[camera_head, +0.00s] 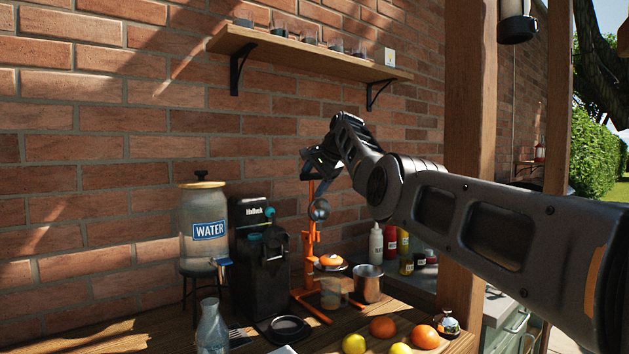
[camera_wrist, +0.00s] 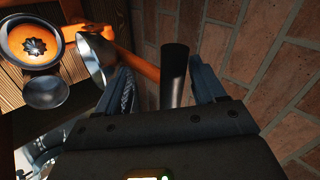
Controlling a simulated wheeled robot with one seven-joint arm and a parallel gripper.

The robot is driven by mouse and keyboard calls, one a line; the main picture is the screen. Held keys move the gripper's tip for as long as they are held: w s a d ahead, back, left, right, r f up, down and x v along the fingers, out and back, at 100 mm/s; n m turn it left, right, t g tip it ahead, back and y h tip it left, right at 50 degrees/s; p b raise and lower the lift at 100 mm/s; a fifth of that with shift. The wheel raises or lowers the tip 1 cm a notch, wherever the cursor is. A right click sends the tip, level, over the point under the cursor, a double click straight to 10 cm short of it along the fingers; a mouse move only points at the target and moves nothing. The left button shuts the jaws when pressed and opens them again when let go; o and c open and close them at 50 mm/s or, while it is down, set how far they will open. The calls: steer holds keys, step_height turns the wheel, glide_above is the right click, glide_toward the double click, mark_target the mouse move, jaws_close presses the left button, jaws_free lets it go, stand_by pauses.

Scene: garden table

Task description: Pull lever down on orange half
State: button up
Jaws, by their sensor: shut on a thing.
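An orange juice press (camera_head: 312,238) stands on the wooden table. An orange half (camera_head: 330,260) sits cut side up in its seat and also shows in the wrist view (camera_wrist: 38,48). The metal press cone (camera_head: 318,209) hangs above the orange half, apart from it; it also shows in the wrist view (camera_wrist: 93,57). My gripper (camera_head: 318,162) is high at the top of the press. In the wrist view, my gripper (camera_wrist: 163,88) is shut on the black lever handle (camera_wrist: 174,68), which is between its fingers. The lever is raised.
A black coffee machine (camera_head: 262,255) and a water dispenser (camera_head: 204,225) stand left of the press. A steel pot (camera_head: 368,284), sauce bottles (camera_head: 390,243) and several fruits (camera_head: 383,327) are to the right and front. A wall shelf (camera_head: 310,53) with glasses is above.

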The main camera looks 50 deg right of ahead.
steer(key=shift+w+a+f, duration=0.15)
steer(key=shift+f, duration=0.25)
steer(key=shift+w+a+f, duration=0.1)
steer(key=shift+a+f, duration=0.05)
steer(key=shift+f, duration=0.2)
steer(key=shift+s+r+b, duration=0.3)
steer(key=shift+r+b, duration=0.05)
steer(key=shift+b, duration=0.2)
steer(key=b+v, duration=0.1)
steer(key=v, duration=0.7)
steer(key=shift+d+r+b, duration=0.3)
